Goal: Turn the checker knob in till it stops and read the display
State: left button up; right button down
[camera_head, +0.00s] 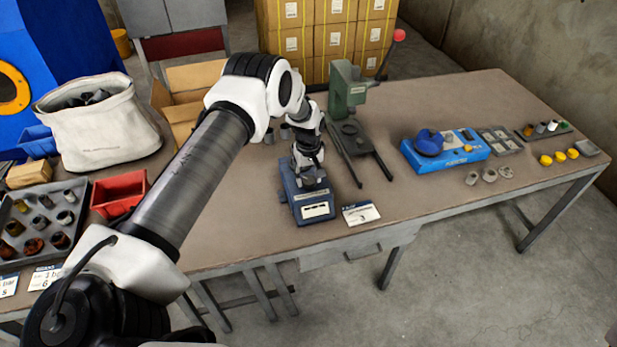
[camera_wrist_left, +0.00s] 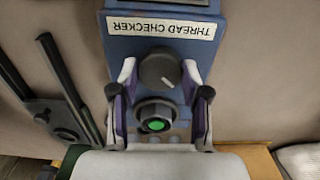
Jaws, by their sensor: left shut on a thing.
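The thread checker (camera_head: 287,182) is a blue box near the table's front edge. It also shows in the left wrist view (camera_wrist_left: 118,48), with its name label upside down. Its round grey knob (camera_wrist_left: 160,70) has a pale pointer line. Below the knob in that view is a dark round socket with a green centre (camera_wrist_left: 156,124). My left gripper (camera_wrist_left: 160,76) is shut on the knob, one fingertip on each side. In the head view my left gripper (camera_head: 309,172) is over the checker and hides the knob. No display reading is legible. My right gripper is not in view.
A green press (camera_head: 345,92) with a red-tipped lever stands behind the checker. A card marked 3 (camera_head: 360,213) is at its right. A red bin (camera_head: 120,190), a sack (camera_head: 100,130) and a parts tray are at left. A blue fixture (camera_head: 450,155) is at right.

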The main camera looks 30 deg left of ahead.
pick_arm(q)
jog(key=m+b, duration=0.4)
jog(key=shift+f, duration=0.2)
jog(key=m+b, duration=0.1)
jog(key=m, duration=0.1)
jog(key=shift+r+m+b, duration=0.1)
jog(key=shift+m+b, duration=0.3)
jog(key=shift+r+m+b, duration=0.1)
jog(key=shift+m+b, duration=0.25)
jog(key=shift+m, duration=0.45)
jog(key=o, duration=1.1)
jog(key=shift+o, duration=0.2)
